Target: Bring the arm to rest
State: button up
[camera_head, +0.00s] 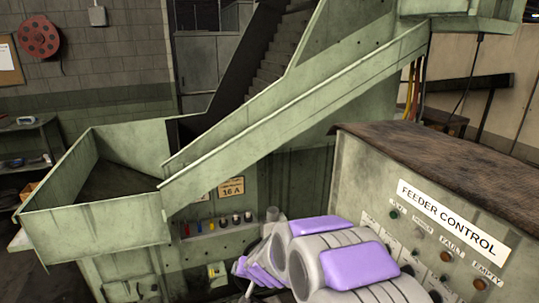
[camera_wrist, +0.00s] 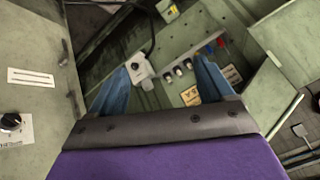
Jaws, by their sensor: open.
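My arm (camera_head: 345,265), white with purple pads, shows at the bottom middle of the head view, in front of the green machine and left of the feeder control box (camera_head: 430,215). My gripper (camera_wrist: 163,68) shows in the wrist view as two blue fingers spread wide apart, with nothing between them that they hold. Beyond the fingers is a green machine panel (camera_wrist: 190,35) with a grey knob unit (camera_wrist: 138,68) and a row of small switches. The fingertips look apart from the panel, but the exact gap cannot be told.
A sloped green chute (camera_head: 290,115) leads down to an open hopper bin (camera_head: 95,225) at the left. The control box stands close on the right of my arm. In the wrist view a green panel with a black knob (camera_wrist: 11,122) lies at left. Open floor is barely visible.

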jog(key=s+d+r+g, duration=0.1)
jog(key=s+r, duration=0.1)
jog(key=s, duration=0.3)
jog(key=s+d+r+n+g, duration=0.1)
jog(key=s+d+r, duration=0.1)
jog(key=s, duration=0.3)
jog(key=s+d+r+n+g+y, duration=0.1)
jog(key=s+r, duration=0.2)
jog(key=s, duration=0.2)
jog(key=shift+d+r, duration=0.4)
jog(key=s+d+r+g+h, duration=0.1)
jog(key=s+d+g, duration=0.1)
jog(key=s+d, duration=0.3)
jog(key=s+d+r+g+h, duration=0.1)
jog(key=s+d, duration=0.4)
jog(key=s, duration=0.8)
jog(key=s+d+r+g+h, duration=0.1)
jog(key=s+d+g+h, duration=0.1)
jog(key=s+d, duration=0.3)
jog(key=shift+s+d+m+g, duration=0.15)
jog(key=shift+s+m+g, duration=0.2)
jog(key=shift+s, duration=1.8)
